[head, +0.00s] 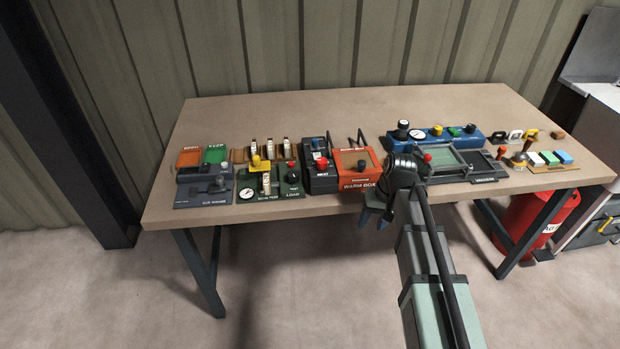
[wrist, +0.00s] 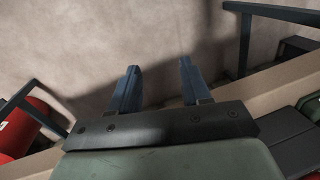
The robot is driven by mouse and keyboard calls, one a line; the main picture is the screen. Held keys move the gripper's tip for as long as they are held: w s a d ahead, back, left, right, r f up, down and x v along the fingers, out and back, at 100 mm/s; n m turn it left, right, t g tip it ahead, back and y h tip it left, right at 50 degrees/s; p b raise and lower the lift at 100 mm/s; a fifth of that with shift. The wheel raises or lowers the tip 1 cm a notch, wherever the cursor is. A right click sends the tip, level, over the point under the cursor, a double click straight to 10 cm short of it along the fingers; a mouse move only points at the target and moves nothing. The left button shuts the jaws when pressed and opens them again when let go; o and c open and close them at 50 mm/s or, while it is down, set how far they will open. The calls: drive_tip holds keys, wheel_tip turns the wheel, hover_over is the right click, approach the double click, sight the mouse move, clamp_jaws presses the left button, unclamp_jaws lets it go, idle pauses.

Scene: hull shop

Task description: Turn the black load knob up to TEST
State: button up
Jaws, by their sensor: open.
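The black load knob (head: 292,177) sits on a small dark green panel marked LOAD (head: 292,190), left of the middle of the bench in the head view. The position its pointer shows is too small to read. My gripper (head: 376,218) is at the front edge of the bench, to the right of and nearer than the knob, apart from it. In the wrist view its two blue fingers (wrist: 157,88) are spread with nothing between them. The knob does not show in the wrist view; the floor and bench edge do.
An orange warm box (head: 357,186) and a dark unit with a red knob (head: 322,182) stand between my gripper and the load panel. A green panel with a gauge and yellow valve (head: 260,191) adjoins the load panel's left. A red bin (head: 535,222) stands below the bench's right end.

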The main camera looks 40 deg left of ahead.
sight(293, 173)
drive_tip(key=s+a+r+n+t+y, duration=0.1)
drive_tip(key=a+r+n, duration=0.2)
drive_tip(key=a+r, duration=0.65)
drive_tip(key=s+a+r+n+y, duration=0.2)
drive_tip(key=a+r+n, duration=0.1)
drive_tip(key=a+r, duration=0.7)
drive_tip(key=a+f+n, duration=0.1)
drive_tip(key=f+n, duration=0.1)
drive_tip(key=f, duration=0.1)
drive_tip(key=a+f+n, duration=0.2)
drive_tip(key=f, duration=0.2)
drive_tip(key=s+a+f+n, duration=0.1)
drive_tip(key=a+f+n, duration=0.1)
drive_tip(key=f+n, duration=0.1)
drive_tip(key=shift+s+f, duration=0.1)
drive_tip(key=shift+f, duration=0.5)
drive_tip(key=c, duration=0.7)
